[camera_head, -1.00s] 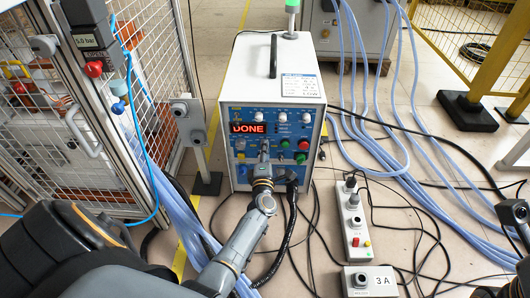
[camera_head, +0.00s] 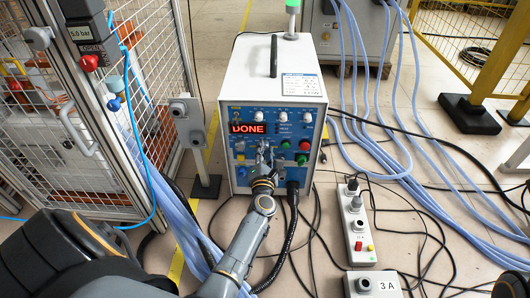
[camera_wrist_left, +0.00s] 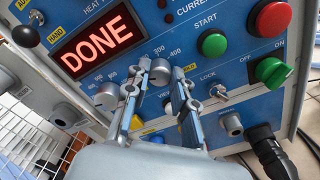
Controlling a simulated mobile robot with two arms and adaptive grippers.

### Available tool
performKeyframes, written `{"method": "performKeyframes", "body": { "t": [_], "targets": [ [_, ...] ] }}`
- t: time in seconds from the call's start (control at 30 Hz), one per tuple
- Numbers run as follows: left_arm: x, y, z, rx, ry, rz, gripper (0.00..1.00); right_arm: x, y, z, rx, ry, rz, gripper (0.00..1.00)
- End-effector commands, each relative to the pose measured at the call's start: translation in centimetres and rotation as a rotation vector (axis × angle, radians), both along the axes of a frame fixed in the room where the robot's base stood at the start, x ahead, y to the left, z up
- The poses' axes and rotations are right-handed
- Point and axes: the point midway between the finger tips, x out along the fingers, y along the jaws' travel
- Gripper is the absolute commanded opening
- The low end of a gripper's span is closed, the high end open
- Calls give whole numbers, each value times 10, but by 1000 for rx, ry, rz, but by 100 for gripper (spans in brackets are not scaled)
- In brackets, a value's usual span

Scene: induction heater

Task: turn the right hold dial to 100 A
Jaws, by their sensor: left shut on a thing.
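The right hold dial (camera_wrist_left: 160,71) is a small grey knob on the heater's blue front panel, with a printed number scale around it. In the left wrist view my left gripper (camera_wrist_left: 159,80) has one finger on each side of this dial and is shut on it. The dial's pointer is not readable. A similar grey dial (camera_wrist_left: 108,95) sits just to the left, beside the left finger. In the head view my left gripper (camera_head: 264,155) reaches the panel and covers the dials.
The heater's red display (camera_wrist_left: 98,40) reads DONE. A green START button (camera_wrist_left: 213,44), a red button (camera_wrist_left: 272,15) and a green ON/OFF switch (camera_wrist_left: 272,71) are to the right. A black cable plug (camera_wrist_left: 268,150) sits low on the panel. A power strip (camera_head: 357,225) stands on the floor.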

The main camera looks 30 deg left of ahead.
Motion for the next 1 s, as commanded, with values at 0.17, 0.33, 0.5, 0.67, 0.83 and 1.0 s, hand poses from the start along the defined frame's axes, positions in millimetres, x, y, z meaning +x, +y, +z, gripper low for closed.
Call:
{"method": "performKeyframes", "body": {
  "t": [0.17, 0.33, 0.5, 0.67, 0.83, 1.0],
  "targets": [
    [-1, 0, -2, -19, -7, 0, 0, -1, 0, 1, -1, -9, 0, 40],
    [-1, 0, -2, -22, -8, 1, 0, -2, 0, 3, -1, -13, 0, 40],
    [-1, 0, -2, -22, -8, 1, 0, -2, 0, 3, -2, -13, -1, 40],
    [-1, 0, -2, -21, -9, 1, 48, -2, 0, 2, -3, -10, -1, 40],
    [0, 0, -1, -20, -10, 1, 48, -1, 0, 1, -3, -6, -1, 40],
    [0, 0, -1, -19, -10, 0, 48, -1, 0, 0, -6, -2, -3, 40]
  ]
}}
